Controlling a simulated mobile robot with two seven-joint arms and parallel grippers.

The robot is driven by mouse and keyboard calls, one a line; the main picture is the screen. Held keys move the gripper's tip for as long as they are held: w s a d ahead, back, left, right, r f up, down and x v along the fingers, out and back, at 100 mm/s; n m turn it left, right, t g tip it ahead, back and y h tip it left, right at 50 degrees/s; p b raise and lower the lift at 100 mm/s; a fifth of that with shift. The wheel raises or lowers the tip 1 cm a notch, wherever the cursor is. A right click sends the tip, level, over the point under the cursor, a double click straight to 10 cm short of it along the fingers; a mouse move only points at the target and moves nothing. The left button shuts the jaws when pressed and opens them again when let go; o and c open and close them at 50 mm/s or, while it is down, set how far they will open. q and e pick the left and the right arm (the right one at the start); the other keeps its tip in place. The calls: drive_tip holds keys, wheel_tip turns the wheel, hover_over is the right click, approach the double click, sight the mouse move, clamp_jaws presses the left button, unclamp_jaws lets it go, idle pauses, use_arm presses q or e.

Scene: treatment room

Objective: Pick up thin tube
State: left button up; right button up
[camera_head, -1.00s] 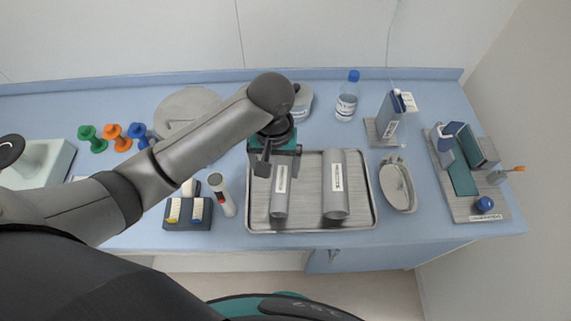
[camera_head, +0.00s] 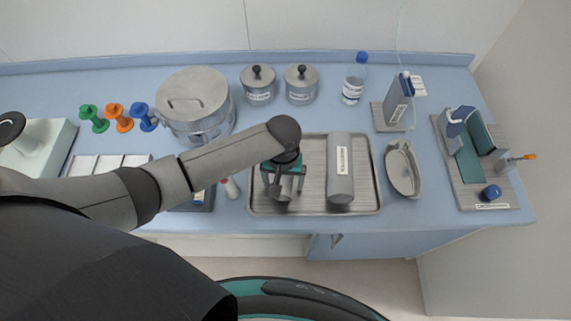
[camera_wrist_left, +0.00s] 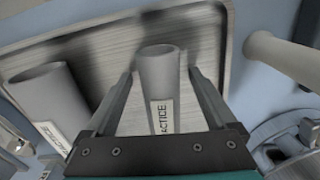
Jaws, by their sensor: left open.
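The thin tube, grey with a white label, lies on the metal tray (camera_head: 318,211). In the head view my left gripper (camera_head: 282,188) covers most of it, and only its near end (camera_head: 279,206) shows. In the left wrist view the thin tube (camera_wrist_left: 159,75) lies between the two spread fingers of my left gripper (camera_wrist_left: 160,85), with a gap on each side. The gripper is open over it. A thicker grey tube (camera_head: 340,185) lies beside it to the right, and on the left in the wrist view (camera_wrist_left: 45,95). My right gripper is not in view.
A kidney dish (camera_head: 403,170) is right of the tray. A white and red cylinder (camera_head: 230,188) stands close to its left. Two lidded jars (camera_head: 258,88) and a bottle (camera_head: 354,82) stand behind. A large pot (camera_head: 195,100) is back left.

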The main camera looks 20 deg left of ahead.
use_arm(q)
drive_tip(key=shift+f, duration=0.4)
drive_tip(key=shift+r, duration=0.1)
clamp_jaws()
idle(0.3)
